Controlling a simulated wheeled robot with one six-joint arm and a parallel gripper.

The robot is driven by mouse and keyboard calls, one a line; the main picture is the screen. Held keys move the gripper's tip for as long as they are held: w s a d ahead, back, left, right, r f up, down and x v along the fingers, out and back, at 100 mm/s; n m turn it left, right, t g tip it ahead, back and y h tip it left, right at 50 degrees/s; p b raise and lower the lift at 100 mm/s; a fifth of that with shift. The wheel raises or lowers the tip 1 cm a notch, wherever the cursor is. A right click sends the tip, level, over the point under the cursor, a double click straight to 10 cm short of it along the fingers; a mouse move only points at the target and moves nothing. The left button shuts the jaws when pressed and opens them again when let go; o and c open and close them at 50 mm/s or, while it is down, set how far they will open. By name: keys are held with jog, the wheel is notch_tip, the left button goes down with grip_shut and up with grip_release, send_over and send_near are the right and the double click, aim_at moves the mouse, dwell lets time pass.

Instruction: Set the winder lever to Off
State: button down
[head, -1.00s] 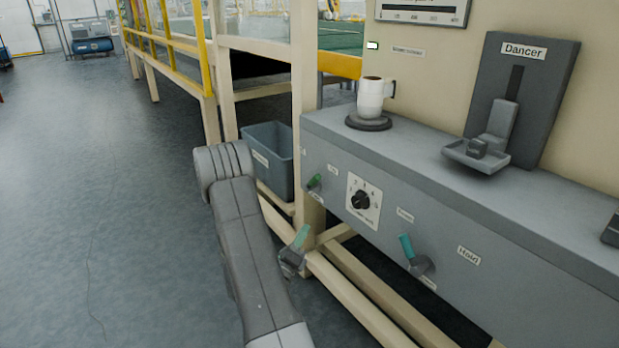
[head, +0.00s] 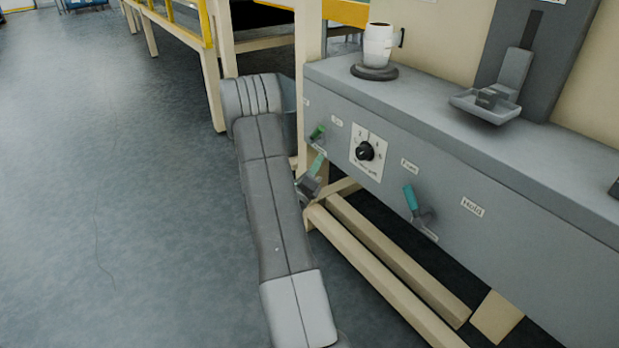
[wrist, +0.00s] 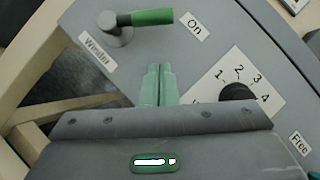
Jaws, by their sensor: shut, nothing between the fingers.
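The winder lever has a green handle (head: 318,131) on the left end of the grey panel front. In the wrist view the green handle (wrist: 152,17) points from its grey pivot (wrist: 113,28) toward the "On" label (wrist: 194,26). The "Winder" label (wrist: 97,51) is beside the pivot. No "Off" label is readable. My gripper (head: 319,160) is just below the lever in the head view. In the wrist view its teal fingers (wrist: 158,70) are together and empty, apart from the handle, with a gap between.
A numbered dial (head: 365,151) is right of the lever. A second, teal-handled lever (head: 410,198) sits farther right, between "Free" and "Hold" labels. Cream frame beams (head: 385,255) run below. Open floor (head: 110,180) lies left.

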aim_at(318, 134)
jog(key=w+r+b, duration=0.1)
jog(key=w+r, duration=0.2)
jog(key=w, duration=0.2)
jog(key=shift+r, duration=0.25)
